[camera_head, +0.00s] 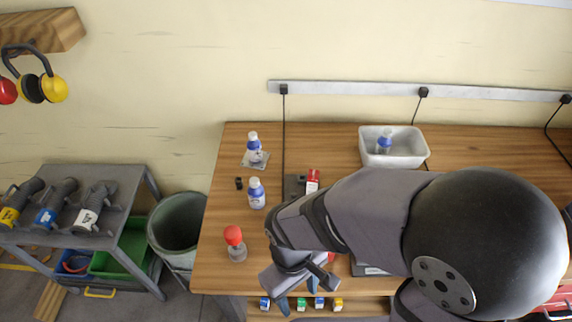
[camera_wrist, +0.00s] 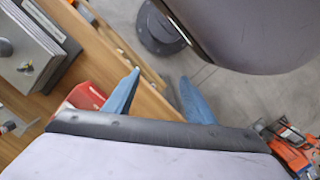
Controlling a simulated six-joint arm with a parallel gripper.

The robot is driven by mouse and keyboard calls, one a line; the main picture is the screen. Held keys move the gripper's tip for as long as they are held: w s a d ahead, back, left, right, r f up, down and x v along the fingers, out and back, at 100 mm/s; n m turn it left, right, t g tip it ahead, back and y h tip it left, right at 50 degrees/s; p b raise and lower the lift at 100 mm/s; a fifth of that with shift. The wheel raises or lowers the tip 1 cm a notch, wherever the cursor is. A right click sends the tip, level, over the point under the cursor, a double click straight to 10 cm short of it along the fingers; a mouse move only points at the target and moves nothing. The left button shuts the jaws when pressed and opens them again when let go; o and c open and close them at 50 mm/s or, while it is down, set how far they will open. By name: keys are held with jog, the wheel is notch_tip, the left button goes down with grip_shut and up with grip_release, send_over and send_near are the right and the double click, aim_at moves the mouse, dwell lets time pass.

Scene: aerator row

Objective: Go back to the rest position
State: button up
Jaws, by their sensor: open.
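My gripper (camera_head: 298,294) is at the front edge of the wooden table (camera_head: 215,270), low in the middle of the head view. Its two blue fingers are apart with nothing between them; they also show in the wrist view (camera_wrist: 160,76), over the table edge and the grey floor. My arm reaches in from the right of the head view and hides part of the table's middle and right.
White bottles with blue labels stand on a small plate (camera_head: 262,165), on the table (camera_head: 257,194) and in a white tray (camera_head: 408,151). A red-topped container (camera_head: 236,243) stands front left. A grey bin (camera_head: 178,227) and cart (camera_head: 110,240) are left of the table.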

jog(key=w+d+r+m+p, duration=0.3)
jog(key=d+r+m+p, duration=0.1)
jog(key=d+r, duration=0.2)
jog(key=w+d+r+m+t+y+p, duration=0.1)
jog(key=w+d+r+m+p, duration=0.2)
jog(key=d+r, duration=0.3)
jog(key=shift+d+r+m+p, duration=0.3)
jog(key=shift+r+m+p, duration=0.1)
jog(key=shift+r+p, duration=0.4)
